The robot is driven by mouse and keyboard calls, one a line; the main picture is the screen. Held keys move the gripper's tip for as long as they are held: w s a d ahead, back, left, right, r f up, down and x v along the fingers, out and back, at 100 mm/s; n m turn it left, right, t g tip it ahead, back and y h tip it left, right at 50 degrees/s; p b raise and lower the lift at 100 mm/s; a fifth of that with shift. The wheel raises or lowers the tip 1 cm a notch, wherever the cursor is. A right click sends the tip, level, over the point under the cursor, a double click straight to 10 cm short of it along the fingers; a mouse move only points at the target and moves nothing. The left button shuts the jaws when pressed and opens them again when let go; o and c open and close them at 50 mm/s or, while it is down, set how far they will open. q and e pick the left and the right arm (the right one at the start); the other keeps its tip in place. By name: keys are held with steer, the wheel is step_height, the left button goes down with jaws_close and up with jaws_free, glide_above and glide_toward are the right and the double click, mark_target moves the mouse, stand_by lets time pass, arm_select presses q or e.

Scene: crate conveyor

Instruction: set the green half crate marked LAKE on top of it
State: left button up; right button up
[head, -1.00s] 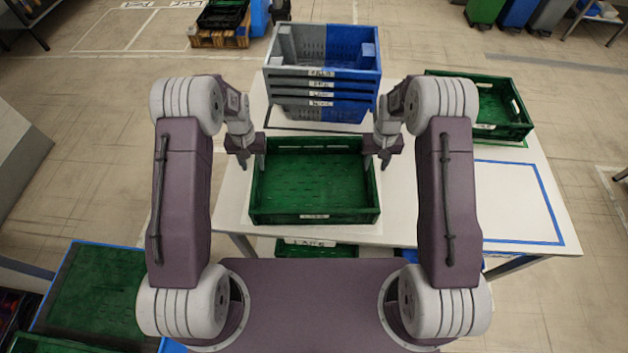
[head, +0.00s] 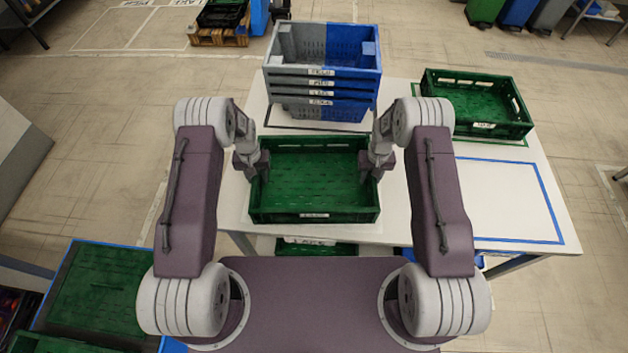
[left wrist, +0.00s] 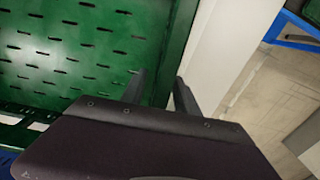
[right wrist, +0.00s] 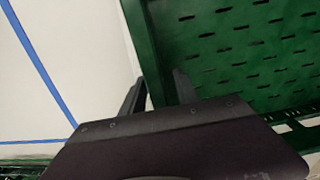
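A low green half crate (head: 314,215) stands on the table in front of me. Its front label is too small to read surely. My left gripper (head: 260,170) is at its left wall. In the left wrist view the two fingers (left wrist: 160,92) are apart, one on each side of the wall. My right gripper (head: 369,166) is at the right wall; in the right wrist view its fingers (right wrist: 158,92) are also apart around that wall. Another green half crate (head: 482,127) stands at the table's back right, its label unreadable. Both crates look empty.
A stack of grey-and-blue crates (head: 322,85) stands behind the middle crate. A blue-taped rectangle (head: 505,200) on the right of the table is empty. A labelled green crate (head: 310,246) shows below the table's front edge. More green crates (head: 95,290) are at lower left.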

arm_select(q)
jaws_close()
arm_select(e)
jaws_close()
stand_by(0.9)
